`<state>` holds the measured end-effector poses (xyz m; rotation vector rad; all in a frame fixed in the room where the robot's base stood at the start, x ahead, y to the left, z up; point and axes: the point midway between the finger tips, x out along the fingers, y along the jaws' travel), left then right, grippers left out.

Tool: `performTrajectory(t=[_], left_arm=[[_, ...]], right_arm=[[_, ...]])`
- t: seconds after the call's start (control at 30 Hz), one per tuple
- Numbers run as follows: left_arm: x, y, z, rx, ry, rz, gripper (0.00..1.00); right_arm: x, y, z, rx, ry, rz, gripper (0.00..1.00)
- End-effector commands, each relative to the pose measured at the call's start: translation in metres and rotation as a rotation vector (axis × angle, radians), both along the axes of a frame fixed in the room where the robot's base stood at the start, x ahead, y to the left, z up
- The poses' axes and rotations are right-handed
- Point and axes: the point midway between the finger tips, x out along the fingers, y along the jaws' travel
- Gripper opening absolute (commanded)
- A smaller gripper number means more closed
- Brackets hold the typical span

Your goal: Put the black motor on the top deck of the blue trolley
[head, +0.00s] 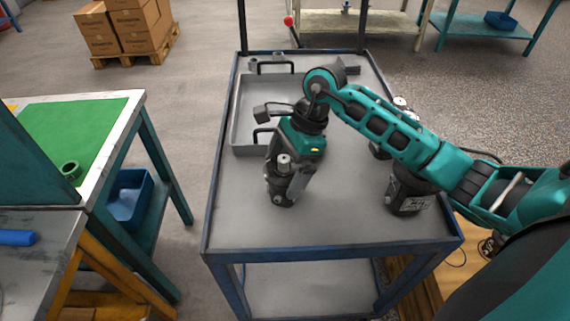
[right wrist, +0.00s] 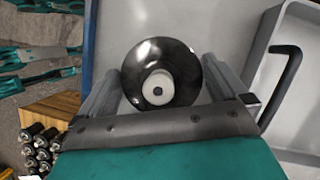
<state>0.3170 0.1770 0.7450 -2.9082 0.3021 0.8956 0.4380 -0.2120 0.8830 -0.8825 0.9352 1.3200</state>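The black motor (head: 281,190) stands upright on the bare grey top deck of the blue trolley (head: 333,222), left of the deck's middle. Its pale shaft points up. My right gripper (head: 287,178) points down over it. In the right wrist view, the motor's round dark top (right wrist: 180,58) lies between the two widely spaced fingers (right wrist: 162,82). The fingers look very close to its sides, with thin gaps, and I see no clear grip. My left gripper is not in view.
A grey tray with black handles (head: 240,112) lies on the trolley behind the motor. A dark unit with a label plate (head: 408,190) is at the deck's right side. A green-topped table (head: 125,108) stands to the left. The deck's front is clear.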

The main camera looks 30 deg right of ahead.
Motion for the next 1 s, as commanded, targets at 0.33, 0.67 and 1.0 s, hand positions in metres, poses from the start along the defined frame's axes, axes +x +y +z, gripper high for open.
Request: performTrajectory(t=[0.33,0.67,1.0], left_arm=[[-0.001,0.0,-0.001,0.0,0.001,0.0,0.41],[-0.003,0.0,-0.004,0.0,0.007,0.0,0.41],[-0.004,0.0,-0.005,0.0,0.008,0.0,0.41]], right_arm=[[0.001,-0.006,0.013,-0.001,-0.003,-0.001,1.0],[-0.001,-0.032,0.076,-0.003,-0.005,-0.002,1.0],[-0.002,-0.046,0.111,0.0,-0.001,-0.001,1.0]])
